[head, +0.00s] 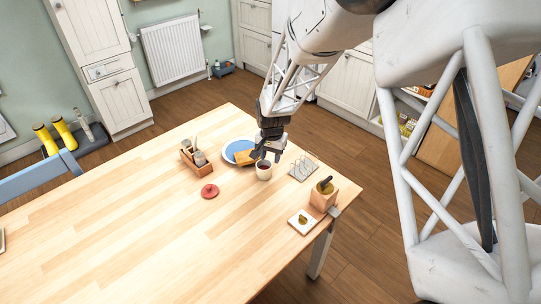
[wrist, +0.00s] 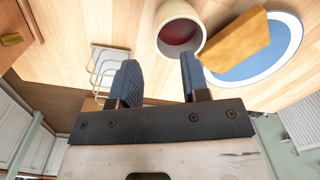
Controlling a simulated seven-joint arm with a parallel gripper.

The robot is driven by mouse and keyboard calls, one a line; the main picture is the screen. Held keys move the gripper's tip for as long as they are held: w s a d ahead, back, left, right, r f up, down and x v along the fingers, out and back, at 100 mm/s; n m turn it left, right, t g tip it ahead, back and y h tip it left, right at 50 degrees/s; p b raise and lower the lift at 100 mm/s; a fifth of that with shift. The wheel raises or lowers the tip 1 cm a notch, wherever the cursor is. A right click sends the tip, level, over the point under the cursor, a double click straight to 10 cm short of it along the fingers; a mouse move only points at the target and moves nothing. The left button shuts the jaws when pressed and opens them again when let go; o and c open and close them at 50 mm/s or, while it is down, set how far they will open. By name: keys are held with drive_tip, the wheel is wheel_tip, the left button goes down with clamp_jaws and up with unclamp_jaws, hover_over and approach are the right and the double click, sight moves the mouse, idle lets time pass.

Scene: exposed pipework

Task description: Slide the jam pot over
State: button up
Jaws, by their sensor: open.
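The jam pot (head: 264,171) is a small cream pot, open at the top, standing upright on the wooden table (head: 130,220). In the wrist view the pot (wrist: 163,42) shows dark red jam inside. My gripper (head: 267,157) is open and empty, low over the table right by the pot. In the wrist view my two blue fingertips (wrist: 157,75) point towards the pot, which lies just beyond them and nearer the right finger. I cannot tell whether a finger touches it.
A blue plate (head: 232,147) with bread (head: 243,158) is close behind the pot. A wire toast rack (head: 303,169) stands to its right, near a wooden block (head: 323,196) and small board (head: 303,221). A red lid (head: 209,191) and wooden caddy (head: 195,158) are left. The table's left front is clear.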

sight(270, 171)
drive_tip(key=shift+f, duration=0.1)
drive_tip(key=shift+a+f, duration=0.15)
drive_tip(key=shift+f, duration=3.7)
clamp_jaws()
